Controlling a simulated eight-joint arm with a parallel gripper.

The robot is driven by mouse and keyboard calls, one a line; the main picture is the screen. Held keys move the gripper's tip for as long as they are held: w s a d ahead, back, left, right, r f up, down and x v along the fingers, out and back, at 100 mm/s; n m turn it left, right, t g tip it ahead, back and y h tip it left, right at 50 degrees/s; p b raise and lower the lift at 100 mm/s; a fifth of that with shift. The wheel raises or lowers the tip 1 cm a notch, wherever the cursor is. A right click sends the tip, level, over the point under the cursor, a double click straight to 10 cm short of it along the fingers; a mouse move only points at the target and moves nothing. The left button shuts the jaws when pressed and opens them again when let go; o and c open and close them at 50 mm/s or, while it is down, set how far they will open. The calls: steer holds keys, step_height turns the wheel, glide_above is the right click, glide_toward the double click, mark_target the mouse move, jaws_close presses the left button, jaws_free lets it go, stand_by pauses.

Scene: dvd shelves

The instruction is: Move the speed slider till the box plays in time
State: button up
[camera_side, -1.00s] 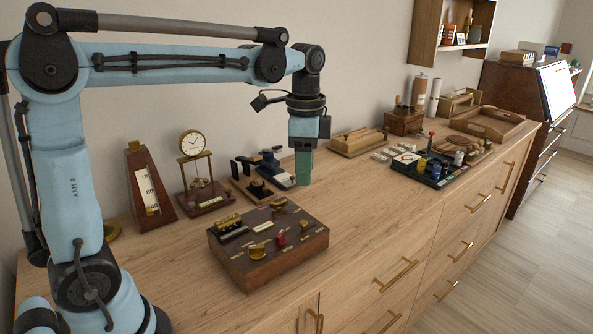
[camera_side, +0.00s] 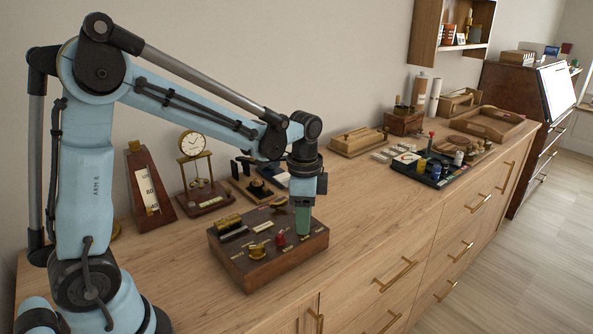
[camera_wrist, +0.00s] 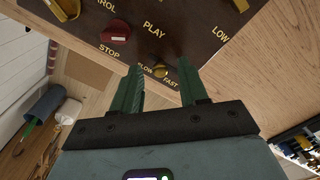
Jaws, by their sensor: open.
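The dark wooden music box (camera_side: 265,268) sits on the wooden counter, with brass parts and a red knob (camera_side: 281,240) on top. In the wrist view its panel (camera_wrist: 180,40) reads PLAY, STOP, LOW, SLOW and FAST. In the wrist view the fingers (camera_wrist: 161,74) appear either side of the slider knob. The side view hides the slider; I cannot tell whether the fingers touch it.
A metronome (camera_side: 151,190) and a brass clock (camera_side: 193,145) stand behind the box to the left. Small dark instruments (camera_side: 254,188) stand behind it. A black tray of jars (camera_side: 435,172) lies farther right. The counter (camera_side: 365,210) between the box and tray is clear.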

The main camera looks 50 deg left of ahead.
steer(key=shift+f, duration=0.1)
jaws_close()
steer(key=shift+s, duration=0.1)
stand_by(0.3)
steer(key=shift+s, duration=0.6)
jaws_free()
